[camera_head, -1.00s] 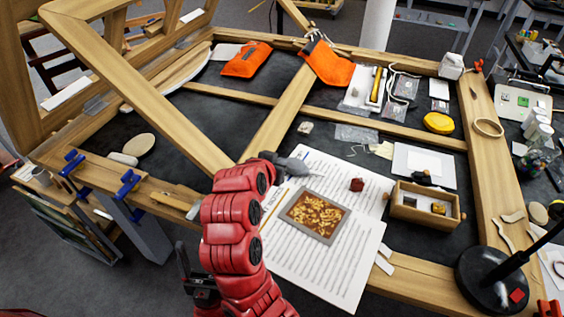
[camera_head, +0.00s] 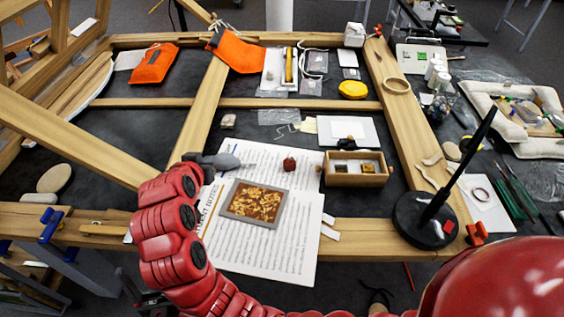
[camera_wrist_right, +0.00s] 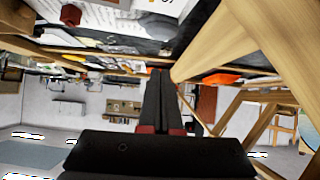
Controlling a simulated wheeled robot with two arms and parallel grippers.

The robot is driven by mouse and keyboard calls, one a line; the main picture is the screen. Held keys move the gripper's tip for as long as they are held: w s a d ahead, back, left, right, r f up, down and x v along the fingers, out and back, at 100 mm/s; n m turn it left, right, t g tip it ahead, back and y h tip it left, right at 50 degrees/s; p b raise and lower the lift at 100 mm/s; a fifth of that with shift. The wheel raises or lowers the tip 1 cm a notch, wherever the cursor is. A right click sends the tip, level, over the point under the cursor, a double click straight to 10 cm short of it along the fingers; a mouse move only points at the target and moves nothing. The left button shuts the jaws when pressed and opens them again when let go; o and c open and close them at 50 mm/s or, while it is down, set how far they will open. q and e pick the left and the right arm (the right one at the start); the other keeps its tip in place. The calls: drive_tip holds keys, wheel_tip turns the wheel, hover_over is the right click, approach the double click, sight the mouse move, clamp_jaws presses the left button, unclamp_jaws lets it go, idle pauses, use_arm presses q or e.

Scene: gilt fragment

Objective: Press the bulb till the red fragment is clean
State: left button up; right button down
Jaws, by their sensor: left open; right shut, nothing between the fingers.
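A small dark red block (camera_head: 289,164), which I take for the red fragment, lies on the upper part of the printed paper. A grey rounded thing with a pointed tip (camera_head: 224,160), which looks like the bulb, is at the paper's upper left, its tip towards the red block but apart from it. My left gripper (camera_head: 206,172) is at the grey thing's near side; its fingers are mostly hidden behind my red arm, and I cannot see whether they touch it. My right gripper (camera_wrist_right: 160,76) shows in the right wrist view, shut and empty, away from the table pieces.
A grey-framed panel with gold flakes (camera_head: 256,203) lies on the printed paper (camera_head: 262,262). A wooden box (camera_head: 356,180) with small pieces stands right of it. A black stand with a slanted rod (camera_head: 424,219) is at the front right. Wooden beams (camera_head: 205,105) cross the dark table.

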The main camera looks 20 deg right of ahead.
idle(0.3)
drive_tip(key=r+p, duration=0.1)
drive_tip(key=p, duration=0.7)
drive_tip(key=shift+s+a+r+p, duration=0.1)
drive_tip(key=shift+r+p, duration=0.3)
drive_tip(key=shift+f, duration=0.1)
